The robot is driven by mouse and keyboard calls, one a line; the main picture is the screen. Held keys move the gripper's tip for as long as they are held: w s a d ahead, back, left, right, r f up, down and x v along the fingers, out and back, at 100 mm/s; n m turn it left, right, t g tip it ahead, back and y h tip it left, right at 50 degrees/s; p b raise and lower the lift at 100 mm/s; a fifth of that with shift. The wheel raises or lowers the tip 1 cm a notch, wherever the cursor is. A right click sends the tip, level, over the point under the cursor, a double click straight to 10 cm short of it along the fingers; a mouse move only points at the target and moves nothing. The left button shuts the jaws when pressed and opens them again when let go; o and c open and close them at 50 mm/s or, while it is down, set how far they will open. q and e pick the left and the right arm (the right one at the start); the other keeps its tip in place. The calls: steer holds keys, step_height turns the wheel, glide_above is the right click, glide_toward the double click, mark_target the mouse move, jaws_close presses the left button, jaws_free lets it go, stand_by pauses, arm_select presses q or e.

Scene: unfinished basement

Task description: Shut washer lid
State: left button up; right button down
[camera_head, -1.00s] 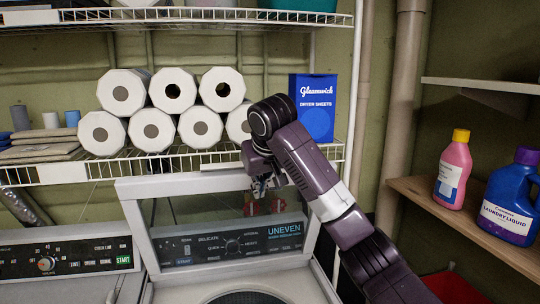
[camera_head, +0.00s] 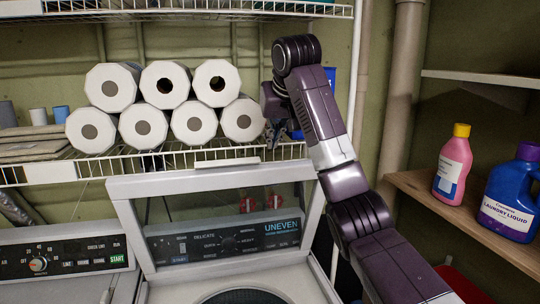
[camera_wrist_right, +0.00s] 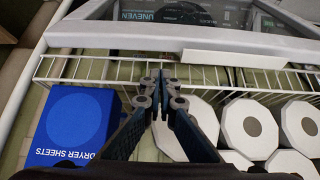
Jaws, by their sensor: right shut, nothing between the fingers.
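The washer lid (camera_head: 213,181) stands raised, a pale frame with a clear pane. The washer's control panel (camera_head: 225,241) shows through it, and the round tub opening (camera_head: 243,297) is partly visible below. My right gripper (camera_head: 272,136) is above the lid's top edge, near the wire shelf front, apart from the lid. In the right wrist view, its fingers (camera_wrist_right: 160,78) are together and empty in front of the shelf wires, with the lid's edge lip (camera_wrist_right: 232,59) beyond them. My left gripper is in neither view.
The wire shelf (camera_head: 215,154) holds several paper rolls (camera_head: 144,127) and a blue dryer sheets box (camera_wrist_right: 73,128), mostly hidden behind my arm in the head view. A second machine (camera_head: 65,262) stands left. A pink bottle (camera_head: 453,167) and a blue detergent jug (camera_head: 511,195) sit on the right shelf.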

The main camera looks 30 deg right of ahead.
steer(key=p+x, duration=0.2)
steer(key=x, duration=0.3)
steer(key=shift+d+f, duration=0.15)
steer(key=shift+f, duration=0.3)
steer(key=shift+w+d+f, duration=0.1)
steer(key=shift+w+f, duration=0.05)
steer(key=shift+f, duration=0.1)
